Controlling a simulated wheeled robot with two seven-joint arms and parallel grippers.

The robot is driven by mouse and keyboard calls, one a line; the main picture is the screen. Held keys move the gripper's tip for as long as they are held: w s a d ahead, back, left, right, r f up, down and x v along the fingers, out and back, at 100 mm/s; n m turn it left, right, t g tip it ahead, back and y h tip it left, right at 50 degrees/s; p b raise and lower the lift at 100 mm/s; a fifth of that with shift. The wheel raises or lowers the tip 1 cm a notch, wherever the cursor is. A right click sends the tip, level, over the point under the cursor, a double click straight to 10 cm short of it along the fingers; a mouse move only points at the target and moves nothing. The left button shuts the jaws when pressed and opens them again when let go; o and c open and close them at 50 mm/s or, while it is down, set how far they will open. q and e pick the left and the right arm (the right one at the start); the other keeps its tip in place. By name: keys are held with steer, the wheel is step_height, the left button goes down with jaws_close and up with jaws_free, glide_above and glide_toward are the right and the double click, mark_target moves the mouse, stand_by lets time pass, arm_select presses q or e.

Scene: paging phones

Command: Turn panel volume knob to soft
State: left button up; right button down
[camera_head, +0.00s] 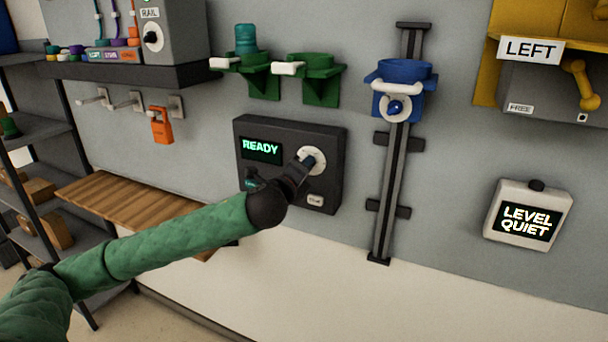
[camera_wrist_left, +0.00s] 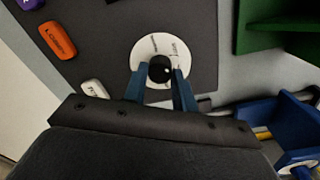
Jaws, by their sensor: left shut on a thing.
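The dark wall panel (camera_head: 332,192) has a lit screen reading READY (camera_head: 261,150) and a round white dial at its upper right. The black volume knob (camera_wrist_left: 160,69) sits at the centre of the white dial (camera_wrist_left: 148,46) in the left wrist view. My left gripper (camera_head: 308,162) reaches the dial from the lower left and is shut on the knob, with one blue finger on each side of it. The fingers hide the knob in the head view. The small print on the dial is too blurred to read. My right gripper is not in view.
A white button (camera_head: 315,200) sits below the dial. Green holders (camera_head: 320,88) are above the panel, and a blue cup holder (camera_head: 404,72) rides a vertical rail to the right. A box (camera_head: 528,215) reads LEVEL QUIET. A wooden shelf (camera_head: 130,205) lies behind my arm.

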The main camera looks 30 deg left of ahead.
arm_select(q)
steer(key=shift+a+n+b, duration=0.1)
steer(key=shift+n+b, duration=0.3)
steer(key=shift+n, duration=0.8)
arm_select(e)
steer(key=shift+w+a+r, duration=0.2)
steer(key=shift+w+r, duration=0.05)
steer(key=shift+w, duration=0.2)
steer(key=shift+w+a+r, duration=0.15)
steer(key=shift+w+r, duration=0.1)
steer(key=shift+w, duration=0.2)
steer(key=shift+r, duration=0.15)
arm_select(q)
steer(key=o, duration=1)
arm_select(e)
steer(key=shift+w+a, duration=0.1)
arm_select(q)
steer(key=s+b, duration=0.3)
steer(key=s, duration=0.4)
steer(key=shift+s, duration=0.4)
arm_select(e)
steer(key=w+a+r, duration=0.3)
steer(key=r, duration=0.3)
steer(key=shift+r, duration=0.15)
arm_select(q)
steer(key=shift+w, duration=0.1)
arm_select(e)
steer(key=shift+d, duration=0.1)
